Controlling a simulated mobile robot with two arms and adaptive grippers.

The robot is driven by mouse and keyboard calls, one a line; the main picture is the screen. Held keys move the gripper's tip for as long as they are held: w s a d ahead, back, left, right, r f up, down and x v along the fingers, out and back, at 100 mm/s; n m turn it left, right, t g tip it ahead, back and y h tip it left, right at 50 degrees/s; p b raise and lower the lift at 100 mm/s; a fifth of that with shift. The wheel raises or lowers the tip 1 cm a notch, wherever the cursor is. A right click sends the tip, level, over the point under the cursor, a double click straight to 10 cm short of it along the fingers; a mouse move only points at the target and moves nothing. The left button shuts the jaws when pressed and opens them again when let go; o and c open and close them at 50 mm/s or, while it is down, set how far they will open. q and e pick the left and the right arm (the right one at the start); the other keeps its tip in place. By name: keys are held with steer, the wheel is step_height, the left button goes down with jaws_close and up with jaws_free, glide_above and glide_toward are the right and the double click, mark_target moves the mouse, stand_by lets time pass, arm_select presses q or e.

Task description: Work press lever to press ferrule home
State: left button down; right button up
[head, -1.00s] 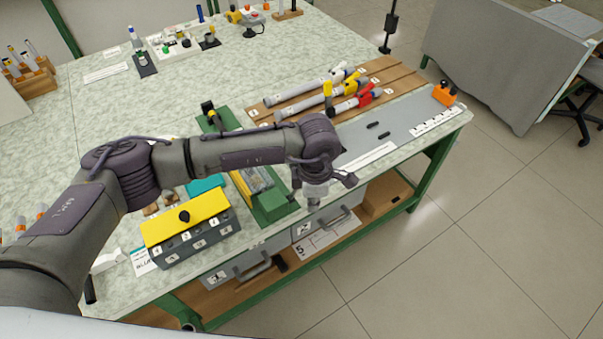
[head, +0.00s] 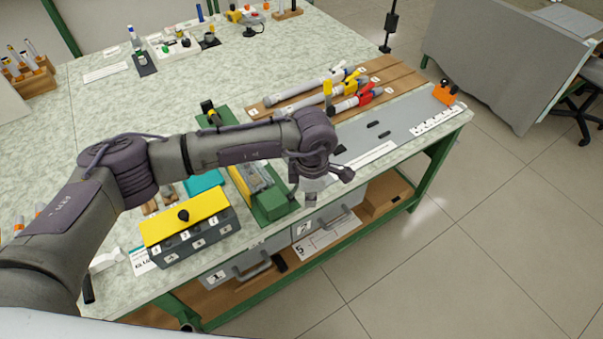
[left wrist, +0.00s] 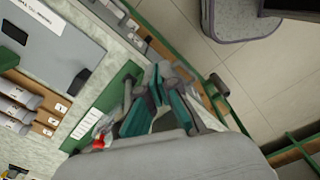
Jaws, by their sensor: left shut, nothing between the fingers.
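A green fixture that looks like the press (head: 272,207) stands at the bench's front edge, with a long base running back behind my arm. I cannot make out the lever clearly, and no ferrule is distinguishable. My left gripper (head: 296,196) hangs beside the near right end of the green fixture, partly hidden by its own wrist. In the left wrist view its teal-padded fingers (left wrist: 156,88) are together and empty, beside a green plate (left wrist: 122,82). Contact cannot be told. My right gripper is not in view.
A grey box with a yellow lid (head: 190,222) stands left of the fixture. Rods with white, yellow and red clamps lie on a wooden board (head: 405,80) behind. A grey mat (head: 400,125) lies to the right. Drawers (head: 325,222) sit under the front edge.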

arm_select(q)
steer(key=shift+w+a+b, duration=4.5)
steer(key=shift+w+b, duration=0.05)
steer(key=shift+w, duration=1.65)
steer(key=s+d, duration=0.1)
steer(key=s+d+p, duration=0.1)
steer(key=s, duration=0.1)
steer(key=s+d, duration=0.1)
steer(key=s, duration=0.1)
steer(key=shift+d+p, duration=0.3)
steer(key=shift+p, duration=0.05)
steer(key=shift+s+d, duration=3.35)
steer(key=shift+s, duration=1.25)
step_height(320, 180, up, 8)
steer(key=p, duration=0.3)
